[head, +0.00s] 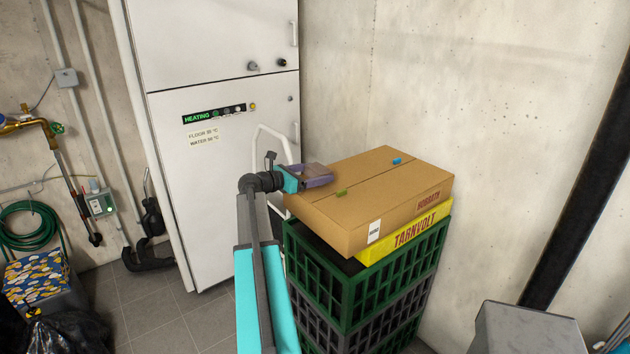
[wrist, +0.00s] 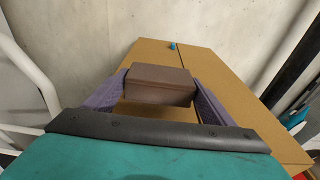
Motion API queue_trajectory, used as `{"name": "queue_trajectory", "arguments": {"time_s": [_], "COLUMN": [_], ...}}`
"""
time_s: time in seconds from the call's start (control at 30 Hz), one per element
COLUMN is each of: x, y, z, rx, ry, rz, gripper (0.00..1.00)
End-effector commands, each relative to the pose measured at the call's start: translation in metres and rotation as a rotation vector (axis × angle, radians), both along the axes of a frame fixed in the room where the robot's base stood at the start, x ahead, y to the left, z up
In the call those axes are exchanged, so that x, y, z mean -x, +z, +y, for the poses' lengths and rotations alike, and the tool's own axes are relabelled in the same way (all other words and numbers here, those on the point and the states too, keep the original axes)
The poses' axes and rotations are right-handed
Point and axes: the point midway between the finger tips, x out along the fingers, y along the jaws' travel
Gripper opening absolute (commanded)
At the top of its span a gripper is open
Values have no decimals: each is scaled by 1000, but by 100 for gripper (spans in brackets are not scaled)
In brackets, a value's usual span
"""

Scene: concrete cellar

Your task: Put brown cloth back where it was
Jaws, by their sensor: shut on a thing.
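The brown cloth (wrist: 160,84) is a folded, block-like brown bundle. My gripper (wrist: 155,92) is shut on it, with one purple finger on each side. In the head view the cloth (head: 316,170) shows between the fingers of my gripper (head: 318,176), at the left end of a cardboard box (head: 390,175). The cloth appears over or just beside the box top. I cannot tell whether it touches the box.
The cardboard box lies on a yellow box (head: 405,235) on stacked crates (head: 365,290). A grey box (head: 525,330) is front right.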

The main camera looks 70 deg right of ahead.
Motion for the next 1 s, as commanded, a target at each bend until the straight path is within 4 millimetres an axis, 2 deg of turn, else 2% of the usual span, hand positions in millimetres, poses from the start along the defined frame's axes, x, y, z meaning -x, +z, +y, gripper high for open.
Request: {"name": "queue_trajectory", "arguments": {"time_s": [0.3,0.77,0.8,0.87,1.0], "x": [0,1,1,1,1], "y": [-25,-31,-30,-30,-30], "z": [1,1,1,1,1], "rx": [0,1,1,1,1], "ry": [0,0,0,0,0], "rz": [1,1,1,1,1], "gripper": [60,60,84,94,96]}}
